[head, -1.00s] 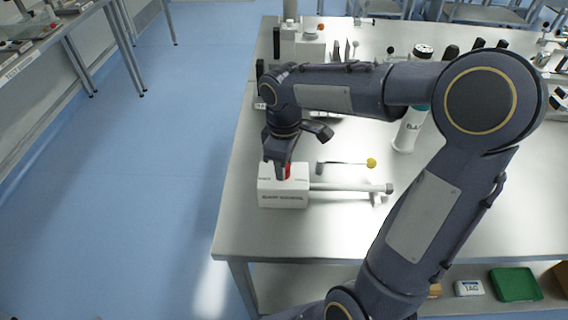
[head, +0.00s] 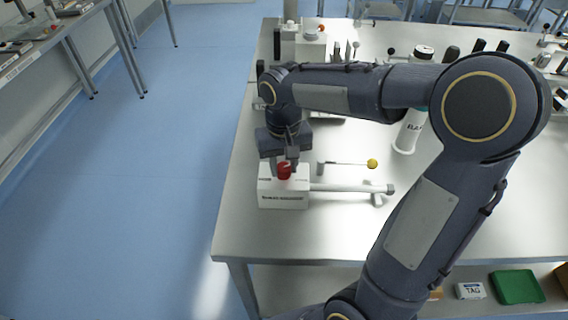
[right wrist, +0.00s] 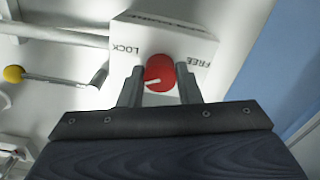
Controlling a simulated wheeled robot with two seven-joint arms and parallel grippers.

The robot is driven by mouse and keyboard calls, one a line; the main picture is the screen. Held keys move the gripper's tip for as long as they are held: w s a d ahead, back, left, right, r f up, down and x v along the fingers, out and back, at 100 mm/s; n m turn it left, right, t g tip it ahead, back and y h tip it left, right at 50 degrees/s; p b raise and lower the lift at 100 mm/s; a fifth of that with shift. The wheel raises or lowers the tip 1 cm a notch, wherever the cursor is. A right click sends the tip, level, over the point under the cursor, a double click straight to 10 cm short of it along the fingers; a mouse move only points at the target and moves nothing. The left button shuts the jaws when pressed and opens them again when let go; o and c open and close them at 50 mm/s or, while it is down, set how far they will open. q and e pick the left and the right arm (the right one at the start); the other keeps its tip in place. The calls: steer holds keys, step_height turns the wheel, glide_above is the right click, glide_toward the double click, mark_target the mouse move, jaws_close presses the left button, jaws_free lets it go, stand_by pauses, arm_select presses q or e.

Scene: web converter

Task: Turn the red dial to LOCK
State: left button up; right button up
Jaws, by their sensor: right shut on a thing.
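The red dial (head: 284,174) sits on top of a white box (head: 283,200) near the table's left front edge. In the right wrist view the round dial (right wrist: 159,73) has a white pointer line on its face, lying toward the left of the picture. On the box there, LOCK is printed left of the dial and FREE right of it. My right gripper (right wrist: 160,70) reaches down from above with one finger on each side of the dial, shut on it. It also shows in the head view (head: 286,164). My left gripper is not in view.
A light bar (head: 345,187) extends right from the box, and a thin rod with a yellow ball (head: 372,163) lies behind it. A white bottle (head: 409,132) stands farther right. Other apparatus fills the back of the table (head: 235,215).

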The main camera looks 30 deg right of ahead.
mark_target(284, 167)
steer(key=m, duration=0.5)
steer(key=shift+m, duration=0.4)
stand_by(0.3)
steer(key=o, duration=1)
steer(key=shift+c, duration=0.2)
step_height(284, 167, up, 8)
steer(key=shift+f, duration=0.1)
